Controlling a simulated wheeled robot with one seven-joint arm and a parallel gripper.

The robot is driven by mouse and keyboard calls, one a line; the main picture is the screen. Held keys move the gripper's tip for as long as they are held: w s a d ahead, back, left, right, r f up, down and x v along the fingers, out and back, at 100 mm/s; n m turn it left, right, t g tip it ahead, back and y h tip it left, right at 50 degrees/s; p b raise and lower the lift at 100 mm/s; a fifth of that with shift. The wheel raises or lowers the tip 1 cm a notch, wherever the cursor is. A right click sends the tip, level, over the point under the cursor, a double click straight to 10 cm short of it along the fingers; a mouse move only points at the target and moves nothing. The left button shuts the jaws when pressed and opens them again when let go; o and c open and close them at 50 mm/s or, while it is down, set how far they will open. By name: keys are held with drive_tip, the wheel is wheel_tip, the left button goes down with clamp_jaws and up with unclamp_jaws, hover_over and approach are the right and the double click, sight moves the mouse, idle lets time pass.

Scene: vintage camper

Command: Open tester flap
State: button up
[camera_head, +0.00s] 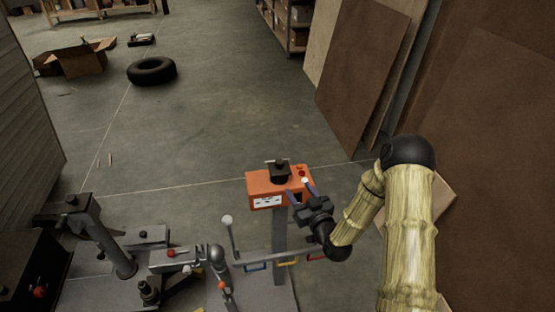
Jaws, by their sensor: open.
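An orange tester box (262,187) stands on a grey post (281,240) in the middle of the view. It has white sockets with dark marks on its front, a black knob-like part on top and a red button at the top right. A dark spot shows at the right of its front face. I cannot make out which part is the flap. My gripper (299,190) is at the right front of the box, its two fingers apart and empty. The fingertips overlap the box's right end in the picture; I cannot tell whether they touch it.
A grey machine with levers (120,262) fills the lower left. A lever with a white ball (228,222) stands left of the post. Brown panels (363,65) lean at the right.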

sight(279, 165)
drive_tip(key=shift+w+a, duration=0.1)
drive_tip(key=p+x, duration=0.4)
drive_tip(key=x, duration=1.3)
drive_tip(key=shift+w, duration=0.1)
drive_tip(key=shift+c, duration=0.2)
clamp_jaws()
